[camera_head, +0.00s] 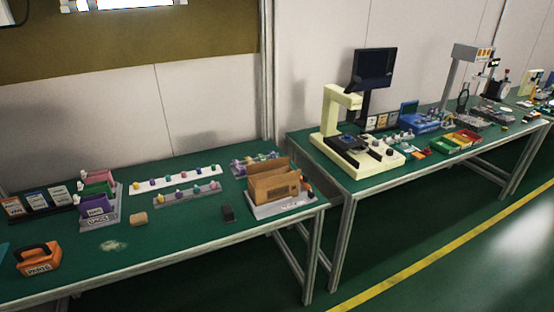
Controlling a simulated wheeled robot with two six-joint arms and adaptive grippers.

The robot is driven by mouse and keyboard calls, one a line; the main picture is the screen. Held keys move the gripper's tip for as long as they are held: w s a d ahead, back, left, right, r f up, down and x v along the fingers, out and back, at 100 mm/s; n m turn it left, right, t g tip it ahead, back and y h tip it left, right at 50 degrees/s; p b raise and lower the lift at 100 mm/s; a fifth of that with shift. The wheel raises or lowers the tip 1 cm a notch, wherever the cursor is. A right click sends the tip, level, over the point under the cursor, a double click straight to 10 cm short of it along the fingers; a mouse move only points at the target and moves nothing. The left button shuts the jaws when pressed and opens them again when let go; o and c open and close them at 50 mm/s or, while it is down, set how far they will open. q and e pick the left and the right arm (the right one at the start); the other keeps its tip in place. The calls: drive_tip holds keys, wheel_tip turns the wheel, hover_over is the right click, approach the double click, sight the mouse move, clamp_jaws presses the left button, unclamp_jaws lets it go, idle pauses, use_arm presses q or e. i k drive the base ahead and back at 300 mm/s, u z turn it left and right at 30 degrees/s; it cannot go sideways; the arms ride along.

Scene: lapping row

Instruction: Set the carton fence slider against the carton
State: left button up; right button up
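An open brown cardboard carton (273,188) stands on a light grey base plate (275,209) near the right end of the nearer green table. A small dark and orange part (308,187) sits at the right side of the carton on that plate. It may be the fence slider, but it is too small to tell, and I cannot tell whether it touches the carton. Neither of my grippers is in view.
The nearer green table (165,240) has clear room at its front. An orange handled item (38,259) stands at the left. A second table holds a cream microscope-like instrument (336,112).

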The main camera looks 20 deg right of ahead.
sight(304, 179)
drive_tip(key=k, duration=0.4)
drive_tip(key=z, duration=1.4)
drive_tip(key=i, duration=0.7)
drive_tip(key=u, duration=0.25)
